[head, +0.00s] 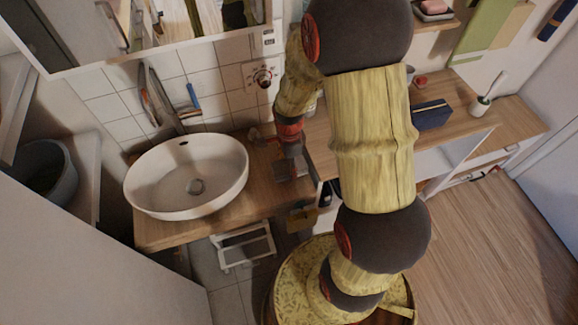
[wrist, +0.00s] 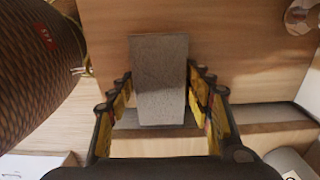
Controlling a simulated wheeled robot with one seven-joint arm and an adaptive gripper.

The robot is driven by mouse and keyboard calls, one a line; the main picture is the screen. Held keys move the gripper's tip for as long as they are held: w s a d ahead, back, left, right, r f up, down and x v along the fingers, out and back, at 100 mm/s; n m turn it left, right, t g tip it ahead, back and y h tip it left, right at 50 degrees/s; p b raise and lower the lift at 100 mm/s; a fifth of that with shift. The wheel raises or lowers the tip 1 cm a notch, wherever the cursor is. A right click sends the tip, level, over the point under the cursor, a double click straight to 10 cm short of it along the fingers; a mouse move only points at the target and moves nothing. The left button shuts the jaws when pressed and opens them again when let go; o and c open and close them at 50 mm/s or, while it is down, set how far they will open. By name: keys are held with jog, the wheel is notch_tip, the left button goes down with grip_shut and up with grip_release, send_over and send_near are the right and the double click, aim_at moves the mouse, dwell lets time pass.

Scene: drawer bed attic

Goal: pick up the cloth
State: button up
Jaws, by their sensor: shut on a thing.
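My gripper (head: 292,168) points down at the wooden counter just right of the white sink in the head view. In the wrist view my gripper (wrist: 160,78) has its yellow-padded fingers on either side of a grey, speckled, flat-sided rectangular piece, which I take to be the cloth (wrist: 160,85). The fingers are shut on it. Its upper part shows against the wooden surface, and its lower end lies over a grey strip. In the head view the cloth cannot be made out clearly beside the fingers.
The white oval sink (head: 187,178) stands close left of my gripper. A dark blue pouch (head: 431,115) and a white brush holder (head: 480,104) stand on the counter to the right. A small white stool (head: 243,245) is below. The wooden floor at right is clear.

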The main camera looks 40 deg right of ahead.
jog(key=s+a+r+p, duration=0.2)
jog(key=s+r+p, duration=0.3)
jog(key=s+r, duration=0.6)
jog(key=shift+s+r+p, duration=0.35)
jog(key=shift+s+p, duration=0.05)
jog(key=shift+s, duration=1)
jog(key=shift+a, duration=0.1)
jog(key=o, duration=0.6)
jog(key=c, duration=0.5)
jog(key=o, duration=0.5)
jog(key=shift+c, duration=0.7)
